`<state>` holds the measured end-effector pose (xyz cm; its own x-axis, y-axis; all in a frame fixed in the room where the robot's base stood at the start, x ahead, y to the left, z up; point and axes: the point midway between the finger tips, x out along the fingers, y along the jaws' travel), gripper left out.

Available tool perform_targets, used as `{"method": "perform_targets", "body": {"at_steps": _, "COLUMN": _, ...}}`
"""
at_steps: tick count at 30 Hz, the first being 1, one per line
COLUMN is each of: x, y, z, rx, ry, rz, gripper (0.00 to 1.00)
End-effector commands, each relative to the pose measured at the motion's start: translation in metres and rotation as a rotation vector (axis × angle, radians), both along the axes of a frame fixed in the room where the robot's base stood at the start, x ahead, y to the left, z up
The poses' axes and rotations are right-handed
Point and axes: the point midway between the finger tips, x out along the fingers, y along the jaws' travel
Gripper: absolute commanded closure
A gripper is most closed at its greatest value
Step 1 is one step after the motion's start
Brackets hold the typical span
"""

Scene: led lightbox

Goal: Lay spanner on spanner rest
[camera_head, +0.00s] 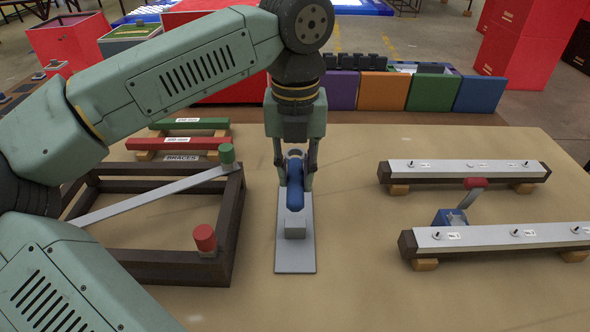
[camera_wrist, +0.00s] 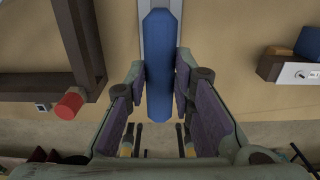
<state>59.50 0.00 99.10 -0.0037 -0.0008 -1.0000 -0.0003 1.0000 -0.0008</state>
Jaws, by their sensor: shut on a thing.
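My gripper (camera_head: 296,172) points down near the middle of the table, its fingers closed on both sides of a blue bar, which I take to be the spanner's handle (camera_head: 295,186). In the wrist view the blue handle (camera_wrist: 160,75) lies lengthwise between the purple finger pads. A flat grey plate with a raised grey block, apparently the spanner rest (camera_head: 295,262), lies under and in front of the handle. I cannot tell whether the handle touches it. The spanner's metal end is not clearly visible.
A dark wooden frame (camera_head: 180,270) with a diagonal grey brace and red and green knobs stands left. Two light-topped rails (camera_head: 465,170) (camera_head: 505,236) lie right, with a blue block (camera_head: 449,217) and red-tipped lever (camera_head: 474,184) between. Coloured bins stand behind. Table front is clear.

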Motion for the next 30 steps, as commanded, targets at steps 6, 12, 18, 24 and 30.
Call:
{"method": "perform_targets", "body": {"at_steps": 6, "x": 0.000, "y": 0.000, "z": -0.018, "rx": 0.000, "ry": -0.001, "rz": 0.001, "gripper": 1.00}}
{"method": "perform_targets", "body": {"at_steps": 12, "x": 0.000, "y": 0.001, "z": -0.038, "rx": 0.001, "ry": 0.000, "rz": 0.001, "gripper": 1.00}}
{"method": "perform_targets", "body": {"at_steps": 18, "x": 0.000, "y": 0.001, "z": -0.058, "rx": 0.001, "ry": -0.001, "rz": 0.001, "gripper": 1.00}}
{"method": "perform_targets", "body": {"at_steps": 24, "x": 0.000, "y": 0.000, "z": -0.075, "rx": 0.000, "ry": -0.001, "rz": 0.000, "gripper": 1.00}}
{"method": "perform_targets", "body": {"at_steps": 30, "x": 0.000, "y": 0.000, "z": -0.081, "rx": 0.000, "ry": -0.001, "rz": 0.000, "gripper": 1.00}}
